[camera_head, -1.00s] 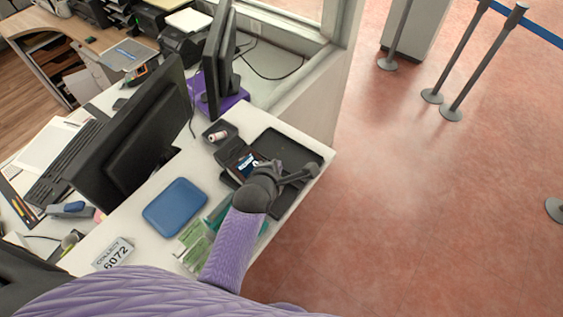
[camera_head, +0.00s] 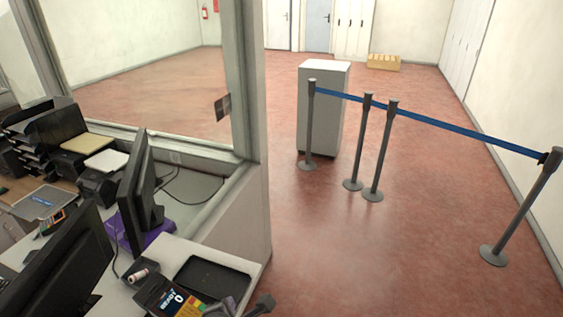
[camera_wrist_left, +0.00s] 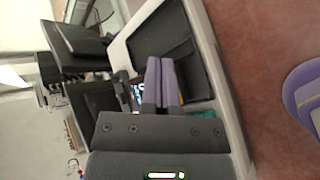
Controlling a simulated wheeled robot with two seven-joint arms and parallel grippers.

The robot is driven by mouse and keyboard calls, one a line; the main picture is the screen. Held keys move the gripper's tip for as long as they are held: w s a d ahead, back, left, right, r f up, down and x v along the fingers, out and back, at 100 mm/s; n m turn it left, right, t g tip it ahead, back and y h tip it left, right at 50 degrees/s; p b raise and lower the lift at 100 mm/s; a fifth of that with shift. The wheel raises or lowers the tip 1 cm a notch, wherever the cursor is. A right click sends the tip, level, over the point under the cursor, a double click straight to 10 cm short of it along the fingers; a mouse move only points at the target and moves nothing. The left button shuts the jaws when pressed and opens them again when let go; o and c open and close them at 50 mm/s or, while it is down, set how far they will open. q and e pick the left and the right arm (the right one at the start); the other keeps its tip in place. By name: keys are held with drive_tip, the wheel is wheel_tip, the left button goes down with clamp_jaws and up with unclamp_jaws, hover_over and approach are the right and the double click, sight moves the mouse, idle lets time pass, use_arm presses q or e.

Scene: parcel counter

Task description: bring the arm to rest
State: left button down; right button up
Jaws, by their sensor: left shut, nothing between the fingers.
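My left gripper (camera_head: 264,304) shows at the bottom edge of the head view, dark grey, near the front corner of the counter and beside the black tray (camera_head: 214,276). Most of its arm is cut off by the frame. In the left wrist view its two purple fingers (camera_wrist_left: 161,80) lie together, shut and empty, pointing over the counter. The black tray (camera_wrist_left: 163,38) lies beyond the fingertips there. My right gripper is in neither view.
The white counter (camera_head: 180,247) holds monitors (camera_head: 138,195), a dark item with a printed face (camera_head: 165,298) and a small roll in a black holder (camera_head: 139,273). Barrier posts (camera_head: 379,155) with a blue belt and a grey cabinet (camera_head: 324,110) stand on the open red floor.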

use_arm(q)
drive_tip(key=s+a+r+m+g, duration=0.2)
drive_tip(key=s+m+g, duration=0.2)
drive_tip(key=s+m, duration=0.7)
drive_tip(key=s+a+r+m+g, duration=0.25)
drive_tip(key=s+m, duration=0.55)
drive_tip(key=m, duration=0.5)
drive_tip(key=s+f+g+b, duration=0.25)
drive_tip(key=f+b, duration=1.15)
drive_tip(key=f, duration=2)
drive_tip(key=s+a+f+b, duration=0.1)
drive_tip(key=s+f+b, duration=0.4)
drive_tip(key=f, duration=0.5)
drive_tip(key=s+a+f+m+g+b, duration=0.1)
drive_tip(key=s+a+f+b, duration=0.1)
drive_tip(key=s+f+b, duration=0.3)
drive_tip(key=s+f, duration=0.4)
drive_tip(key=f, duration=0.1)
drive_tip(key=shift+s, duration=0.2)
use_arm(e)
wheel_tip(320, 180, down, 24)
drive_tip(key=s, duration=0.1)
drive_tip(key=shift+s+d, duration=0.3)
